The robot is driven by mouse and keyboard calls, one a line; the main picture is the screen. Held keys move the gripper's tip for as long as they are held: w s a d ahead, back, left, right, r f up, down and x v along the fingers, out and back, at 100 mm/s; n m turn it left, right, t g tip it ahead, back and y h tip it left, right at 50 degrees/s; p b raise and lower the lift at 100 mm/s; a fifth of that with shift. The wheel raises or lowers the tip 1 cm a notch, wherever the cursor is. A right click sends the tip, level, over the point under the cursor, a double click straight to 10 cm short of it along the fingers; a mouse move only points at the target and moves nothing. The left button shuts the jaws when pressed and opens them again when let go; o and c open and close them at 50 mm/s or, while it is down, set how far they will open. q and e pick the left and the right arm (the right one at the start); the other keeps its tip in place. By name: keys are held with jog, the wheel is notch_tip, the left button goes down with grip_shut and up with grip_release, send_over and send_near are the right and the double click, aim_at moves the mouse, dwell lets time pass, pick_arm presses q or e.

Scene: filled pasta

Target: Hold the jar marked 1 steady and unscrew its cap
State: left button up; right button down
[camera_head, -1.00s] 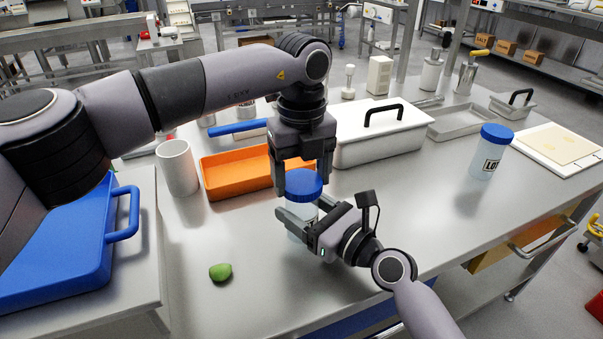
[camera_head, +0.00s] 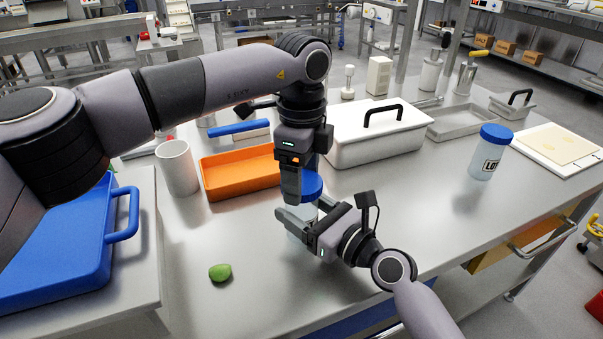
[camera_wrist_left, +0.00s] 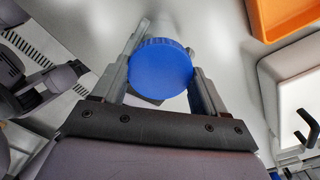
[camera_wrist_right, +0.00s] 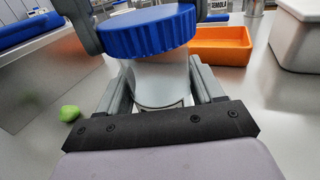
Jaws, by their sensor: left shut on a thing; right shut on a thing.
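The jar (camera_wrist_right: 158,82) is a pale, translucent cylinder standing upright on the steel table; its number cannot be read here. Its blue ribbed cap (camera_head: 312,186) sits on top, and shows in the left wrist view (camera_wrist_left: 160,68) and the right wrist view (camera_wrist_right: 148,32). My left gripper (camera_head: 302,190) comes from above and is shut on the cap, a finger on either side. My right gripper (camera_head: 300,217) is shut on the jar's body below the cap, seen close in the right wrist view. Whether the cap has lifted from the rim cannot be told.
An orange tray (camera_head: 215,188) and a white lidded box (camera_head: 365,150) stand behind the jar. A white cup (camera_head: 178,168) is to the left. A second blue-capped jar (camera_head: 487,158) stands at right. A green lump (camera_head: 220,272) lies front left. The table's right front is clear.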

pick_arm(q)
jog(key=shift+r, duration=0.15)
jog(key=shift+r, duration=0.95)
jog(key=shift+r, duration=2)
pick_arm(e)
jog(key=shift+c, duration=0.3)
grip_release()
